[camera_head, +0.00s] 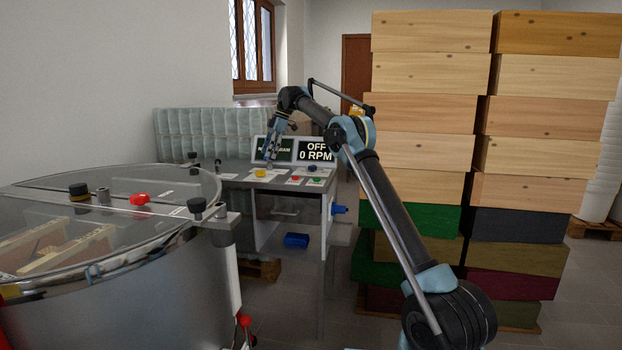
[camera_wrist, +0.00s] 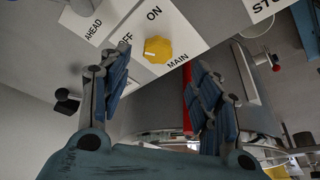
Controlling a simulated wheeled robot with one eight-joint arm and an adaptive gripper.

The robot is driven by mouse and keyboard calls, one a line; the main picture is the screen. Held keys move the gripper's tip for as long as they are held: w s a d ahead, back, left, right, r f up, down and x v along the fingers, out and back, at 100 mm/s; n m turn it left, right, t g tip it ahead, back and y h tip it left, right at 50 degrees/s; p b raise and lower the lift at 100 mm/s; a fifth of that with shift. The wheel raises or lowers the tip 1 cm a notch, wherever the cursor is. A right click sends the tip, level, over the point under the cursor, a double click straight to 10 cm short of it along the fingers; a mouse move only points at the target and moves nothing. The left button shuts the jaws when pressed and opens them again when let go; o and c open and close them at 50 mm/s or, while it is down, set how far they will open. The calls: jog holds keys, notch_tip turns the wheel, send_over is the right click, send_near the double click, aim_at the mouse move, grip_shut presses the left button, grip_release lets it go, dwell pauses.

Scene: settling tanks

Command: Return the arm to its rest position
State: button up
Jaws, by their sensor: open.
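My arm (camera_head: 384,185) is stretched out from the lower right over the control panel (camera_head: 228,173) in the head view. My gripper (camera_head: 273,158) points down just above the panel, near the yellow knob (camera_head: 260,172). In the wrist view my gripper (camera_wrist: 160,68) is open, with its two blue-padded fingers spread apart and nothing between the pads. The yellow knob (camera_wrist: 157,49) lies beyond the fingertips, on a white plate marked OFF, ON and MAIN. I cannot tell how far the fingertips are from it.
A display (camera_head: 317,151) reads OFF, 0 RPM. A steel drum (camera_head: 130,290) with a clear lid stands at left. Tall stacks of wooden boxes (camera_head: 430,75) rise close behind my arm at right. A blue item (camera_head: 296,240) sits below the panel. A window (camera_head: 252,45) is behind.

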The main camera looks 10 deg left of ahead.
jog(key=s+d+r+m+t, duration=0.1)
jog(key=s+d+r+m, duration=0.25)
jog(key=d, duration=0.55)
jog(key=s+d+r+m, duration=0.25)
jog(key=d+r, duration=0.25)
jog(key=d, duration=0.5)
jog(key=s+d+m+t+h, duration=0.15)
jog(key=s+d+m, duration=0.45)
jog(key=s+d, duration=1)
jog(key=s+d+f+m+t+h, duration=0.1)
jog(key=s+d+f+m, duration=0.2)
jog(key=s+d+f, duration=0.5)
jog(key=s+d+f+m, duration=0.3)
jog(key=s+d, duration=0.3)
jog(key=s, duration=0.4)
jog(key=s+d+f+m, duration=0.2)
jog(key=s+d+f, duration=0.1)
jog(key=s+f, duration=0.5)
jog(key=s+d+f+m+h, duration=0.1)
jog(key=s+d+f+m, duration=0.2)
jog(key=s+f, duration=0.6)
notch_tip(320, 180, down, 2)
jog(key=shift+s+d+f+m+t, duration=0.2)
jog(key=shift+d+m+t, duration=0.1)
jog(key=shift+d+t, duration=0.25)
